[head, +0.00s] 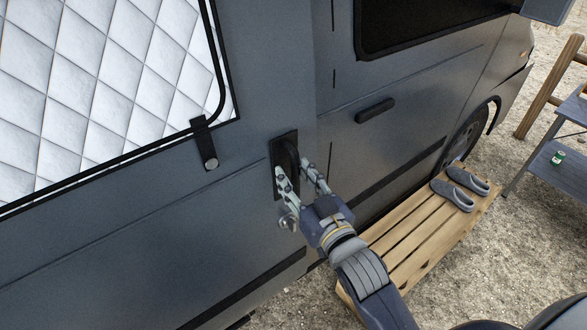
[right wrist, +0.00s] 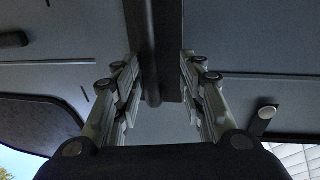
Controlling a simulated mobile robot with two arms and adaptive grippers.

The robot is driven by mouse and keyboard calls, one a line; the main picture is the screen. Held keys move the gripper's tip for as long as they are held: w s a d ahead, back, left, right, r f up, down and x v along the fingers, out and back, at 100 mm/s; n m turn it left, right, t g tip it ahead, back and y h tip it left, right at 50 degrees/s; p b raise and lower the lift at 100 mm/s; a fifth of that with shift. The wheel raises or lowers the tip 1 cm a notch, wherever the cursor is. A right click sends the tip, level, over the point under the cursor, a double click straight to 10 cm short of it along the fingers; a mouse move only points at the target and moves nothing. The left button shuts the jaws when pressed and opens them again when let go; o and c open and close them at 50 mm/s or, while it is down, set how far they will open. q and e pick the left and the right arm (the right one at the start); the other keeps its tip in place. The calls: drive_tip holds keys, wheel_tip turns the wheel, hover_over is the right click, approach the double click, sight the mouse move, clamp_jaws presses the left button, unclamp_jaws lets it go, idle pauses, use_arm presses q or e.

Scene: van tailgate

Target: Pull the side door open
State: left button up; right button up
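The grey van's side door (head: 120,235) has a window covered with a quilted silver panel. The door looks shut, with its right edge by the vertical seam. Its black upright handle (head: 289,152) sits on a dark plate near that edge. The handle also shows in the right wrist view (right wrist: 153,92). My right gripper (head: 297,168) is at the handle, one finger on each side of it. In the right wrist view the fingers are spread, with gaps to the bar. The gripper partly hides the handle's lower end. My left gripper is not in view.
A wooden pallet step (head: 410,240) lies below the door's right side, with grey shoes (head: 455,193) on it. The front door handle (head: 375,110) is separate. Gravel in front is open.

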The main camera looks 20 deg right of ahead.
drive_tip(key=shift+w+a+f, duration=0.15)
drive_tip(key=shift+w+a, duration=0.05)
drive_tip(key=shift+w, duration=0.85)
drive_tip(key=shift+s+a, duration=0.1)
drive_tip(key=shift+s, duration=0.05)
drive_tip(key=shift+d, duration=0.2)
drive_tip(key=c, duration=0.7)
drive_tip(key=shift+w+d, duration=0.2)
drive_tip(key=shift+d, duration=0.2)
clamp_jaws()
drive_tip(key=shift+w+r, duration=0.1)
drive_tip(key=shift+r, duration=0.1)
